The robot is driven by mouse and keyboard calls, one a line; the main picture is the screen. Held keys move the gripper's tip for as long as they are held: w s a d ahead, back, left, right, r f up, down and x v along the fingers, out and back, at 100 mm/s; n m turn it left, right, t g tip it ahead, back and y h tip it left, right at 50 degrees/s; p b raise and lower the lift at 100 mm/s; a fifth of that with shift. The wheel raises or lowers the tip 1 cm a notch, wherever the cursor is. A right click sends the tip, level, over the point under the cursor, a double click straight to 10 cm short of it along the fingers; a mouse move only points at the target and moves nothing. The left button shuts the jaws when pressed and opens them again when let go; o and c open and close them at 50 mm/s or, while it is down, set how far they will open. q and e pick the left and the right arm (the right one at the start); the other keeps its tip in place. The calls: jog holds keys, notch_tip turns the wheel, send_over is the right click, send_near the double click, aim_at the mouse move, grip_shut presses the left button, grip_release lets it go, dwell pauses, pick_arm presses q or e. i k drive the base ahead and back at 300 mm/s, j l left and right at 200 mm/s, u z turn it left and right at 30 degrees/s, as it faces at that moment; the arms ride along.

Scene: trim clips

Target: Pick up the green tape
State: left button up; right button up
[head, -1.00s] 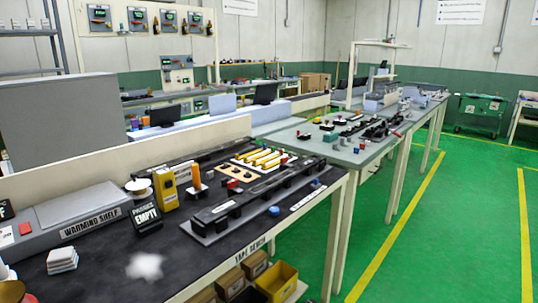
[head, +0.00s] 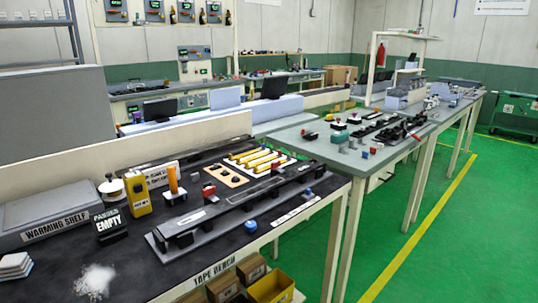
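I cannot make out a roll of green tape for certain. A small teal-green object (head: 340,127) sits on the grey table beyond the near bench, too small to identify. Neither of my grippers is in view.
A yellow bin (head: 271,287) sits below. Green floor (head: 465,240) is clear at right.

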aim_at(271, 149)
jog(key=i+l, duration=0.2)
jog(key=l, duration=0.2)
jog(key=i+l, duration=0.15)
jog(key=l, duration=0.2)
jog(key=i+l, duration=0.2)
jog(key=l, duration=0.2)
jog(key=i+l, duration=0.15)
jog(key=l, duration=0.25)
jog(key=i+l, duration=0.2)
jog(key=l, duration=0.15)
jog(key=i+l, duration=0.15)
jog(key=l, duration=0.25)
jog(key=i+l, duration=0.2)
jog(key=l, duration=0.2)
jog(key=i+l, duration=0.15)
jog(key=l, duration=0.25)
